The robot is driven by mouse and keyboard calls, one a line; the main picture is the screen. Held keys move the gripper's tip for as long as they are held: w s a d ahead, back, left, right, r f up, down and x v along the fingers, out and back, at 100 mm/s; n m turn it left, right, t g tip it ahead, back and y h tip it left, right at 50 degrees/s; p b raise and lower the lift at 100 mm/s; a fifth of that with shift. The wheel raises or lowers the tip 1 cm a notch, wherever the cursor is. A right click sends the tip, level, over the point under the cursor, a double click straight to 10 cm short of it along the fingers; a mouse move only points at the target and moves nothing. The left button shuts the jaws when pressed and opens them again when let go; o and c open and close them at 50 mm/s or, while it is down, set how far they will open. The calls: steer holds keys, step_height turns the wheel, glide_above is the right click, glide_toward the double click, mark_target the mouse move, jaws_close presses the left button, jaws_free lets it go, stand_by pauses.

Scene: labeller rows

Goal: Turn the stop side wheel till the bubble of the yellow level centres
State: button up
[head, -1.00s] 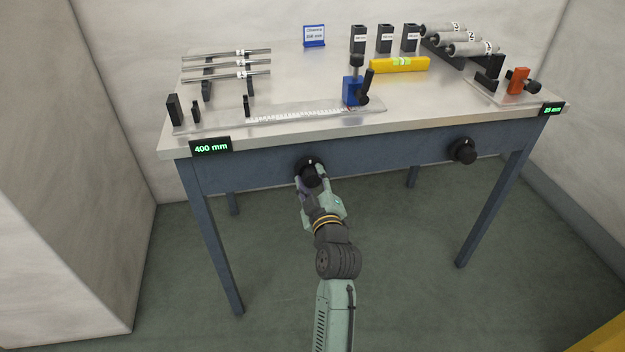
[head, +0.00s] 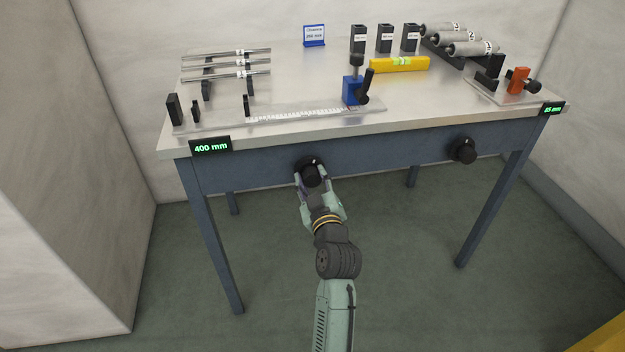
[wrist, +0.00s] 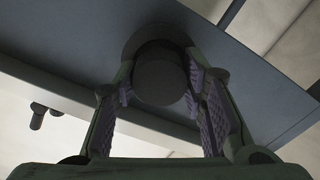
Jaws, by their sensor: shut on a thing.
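A black hand wheel (head: 311,165) is on the front apron at the left, below the ruler; its pale mark leans a little right of upright. My gripper (head: 312,182) is shut on this wheel. In the wrist view its fingers (wrist: 160,95) lie on both sides of the wheel's dark round knob (wrist: 160,82). A second black wheel (head: 462,150) is on the apron at the right, untouched. The yellow level (head: 386,67) lies on the table top behind the blue stop (head: 352,91). Its green vial (head: 402,62) shows, but the bubble is too small to place exactly.
A ruler plate (head: 300,115) runs along the table's front left, by a display (head: 211,147) reading 400 mm. Thin rods (head: 240,62) on stands, black blocks (head: 385,40), numbered rollers (head: 458,38) and an orange block (head: 517,80) stand on the table. Floor space beside the arm is clear.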

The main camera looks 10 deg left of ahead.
steer(key=m, duration=0.4)
steer(key=shift+r+m, duration=0.1)
steer(key=shift+m, duration=0.2)
steer(key=m+p, duration=0.1)
steer(key=m, duration=0.2)
steer(key=shift+m+p, duration=0.3)
steer(key=m+p, duration=0.2)
steer(key=m, duration=0.3)
steer(key=shift+d, duration=0.1)
steer(key=shift+m+p, duration=0.75)
steer(key=shift+m, duration=0.65)
steer(key=o, duration=1.2)
